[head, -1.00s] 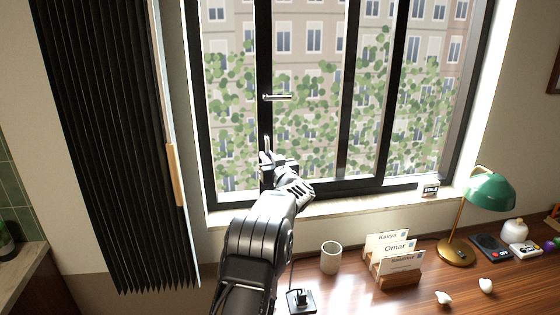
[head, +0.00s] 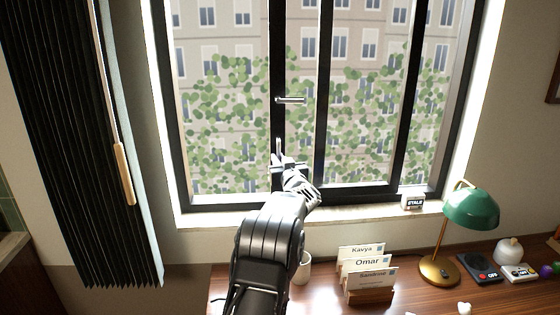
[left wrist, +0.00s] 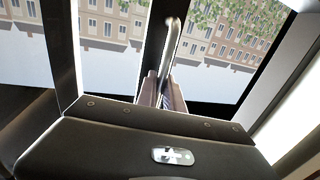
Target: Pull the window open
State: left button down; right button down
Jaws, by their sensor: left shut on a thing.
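The sliding window sash has a dark left stile (head: 279,60) with a short silver lever (head: 291,100) and a thin vertical silver pull handle (head: 279,147) below it. My left gripper (head: 284,162) is shut on the lower part of this pull handle. In the left wrist view the bright handle (left wrist: 172,42) rises from between the two fingertips (left wrist: 161,92). Left of the stile a wide gap lies between the sash and the dark left frame (head: 165,100). My right gripper is not in view.
The pleated black curtain (head: 85,150) hangs at left. Below the pale sill (head: 370,212) stands a desk with a mug (head: 304,268), name cards (head: 367,262) and a green lamp (head: 470,207). A small sign block (head: 413,201) sits on the sill.

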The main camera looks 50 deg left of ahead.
pick_arm(q)
jog(key=c, duration=1.5)
grip_release()
jog(key=b+v, duration=0.2)
jog(key=v, duration=0.6)
